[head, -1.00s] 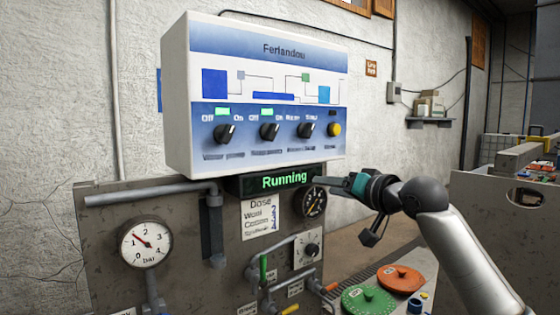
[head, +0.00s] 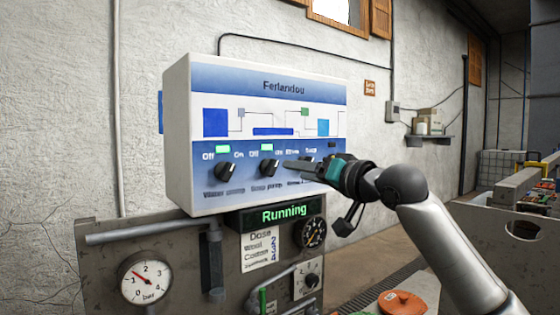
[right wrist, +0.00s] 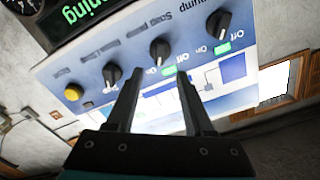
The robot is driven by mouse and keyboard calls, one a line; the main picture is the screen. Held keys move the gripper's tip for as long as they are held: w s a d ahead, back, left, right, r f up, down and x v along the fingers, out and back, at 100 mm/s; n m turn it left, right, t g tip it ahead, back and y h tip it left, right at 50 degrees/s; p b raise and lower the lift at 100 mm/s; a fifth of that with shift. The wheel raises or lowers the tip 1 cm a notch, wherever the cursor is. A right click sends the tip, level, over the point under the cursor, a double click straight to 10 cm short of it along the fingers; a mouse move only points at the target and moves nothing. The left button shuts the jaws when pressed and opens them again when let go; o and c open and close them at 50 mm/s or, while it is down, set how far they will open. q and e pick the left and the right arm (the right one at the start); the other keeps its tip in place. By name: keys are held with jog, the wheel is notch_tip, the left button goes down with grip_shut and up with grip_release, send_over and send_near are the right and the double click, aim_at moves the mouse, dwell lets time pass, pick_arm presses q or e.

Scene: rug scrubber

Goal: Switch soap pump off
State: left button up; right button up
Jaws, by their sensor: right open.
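The soap pump knob (head: 268,168) is black and is second from the left on the white and blue control box (head: 178,130). The green light above it is lit. In the right wrist view, where the panel appears upside down, the knob (right wrist: 160,50) shows beyond the gap between my fingertips. My right gripper (head: 288,163) is open and empty, in front of the panel just right of this knob. It covers the third knob and the yellow button in the head view. I cannot tell whether a finger touches the panel. My left gripper is not in view.
The water pump knob (head: 226,172), with its own lit green light, is left of the soap pump knob. The third knob (right wrist: 112,75) and yellow button (right wrist: 74,92) show in the wrist view. Below is a green "Running" display (head: 284,213) and a gauge (head: 145,281).

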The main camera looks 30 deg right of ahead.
aim_at(275, 167)
jog(key=w, duration=0.2)
jog(key=w+p, duration=0.1)
jog(key=w, duration=0.2)
jog(key=w+p, duration=0.1)
jog(key=w, duration=0.1)
jog(key=shift+w+a, duration=0.3)
jog(key=shift+w, duration=0.1)
grip_shut()
